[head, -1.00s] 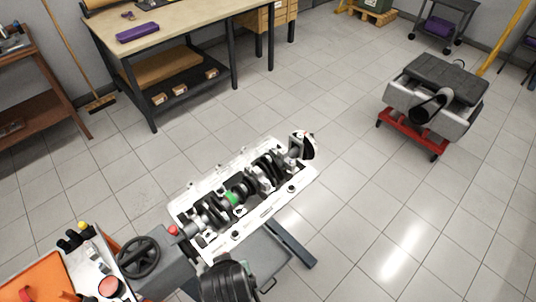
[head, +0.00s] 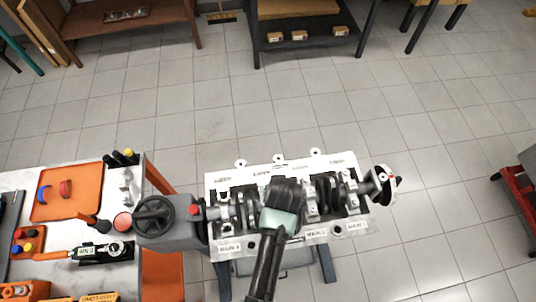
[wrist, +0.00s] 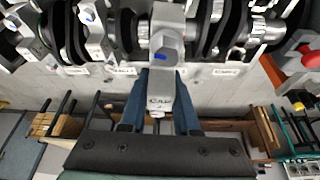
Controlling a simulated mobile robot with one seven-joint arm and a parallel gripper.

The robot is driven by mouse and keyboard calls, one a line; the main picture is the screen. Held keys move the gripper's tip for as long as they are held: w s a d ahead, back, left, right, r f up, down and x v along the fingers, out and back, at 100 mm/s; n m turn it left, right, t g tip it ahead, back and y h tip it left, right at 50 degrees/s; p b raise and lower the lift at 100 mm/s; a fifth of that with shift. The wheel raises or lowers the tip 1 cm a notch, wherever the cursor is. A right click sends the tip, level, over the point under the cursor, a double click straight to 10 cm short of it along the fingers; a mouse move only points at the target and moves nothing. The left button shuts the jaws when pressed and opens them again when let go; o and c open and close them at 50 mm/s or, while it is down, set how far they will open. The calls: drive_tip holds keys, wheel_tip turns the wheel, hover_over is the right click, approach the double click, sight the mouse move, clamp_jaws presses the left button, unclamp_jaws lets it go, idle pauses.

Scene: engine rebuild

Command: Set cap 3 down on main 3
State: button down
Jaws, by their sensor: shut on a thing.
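Cap 3 (wrist: 161,90) is a silver block with a "CAP" label and a blue mark near its bolt head. In the wrist view it sits between the two blue fingers of my gripper (wrist: 161,78), which is shut on it. In the head view my gripper (head: 284,194) is over the middle of the engine block (head: 262,172), between the MAIN 4 and MAIN 2 labels. It hides cap 3 and main 3 there. Whether the cap touches its seat or hovers just above cannot be told.
The crankshaft (head: 325,190) lies along the block, with other silver caps beside mine in the wrist view (wrist: 94,30). A handwheel (head: 154,217) stands at the block's left end. Left of it is a table with an orange tray (head: 68,190) and tools.

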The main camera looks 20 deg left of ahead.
drive_tip(key=shift+n+y, duration=0.3)
drive_tip(key=shift+n, duration=0.3)
drive_tip(key=a+f+b, duration=0.2)
drive_tip(key=f+b, duration=0.1)
drive_tip(key=a+f+b, duration=0.1)
drive_tip(key=f, duration=0.1)
drive_tip(key=shift+w+f, duration=0.1)
drive_tip(key=shift+f, duration=0.1)
drive_tip(key=shift+f+b, duration=0.5)
drive_tip(key=shift+f, duration=0.3)
idle(3.6)
drive_tip(key=shift+r+p, duration=0.25)
drive_tip(key=shift+p, duration=0.1)
idle(0.5)
drive_tip(key=c, duration=0.9)
unclamp_jaws()
drive_tip(key=shift+r, duration=0.2)
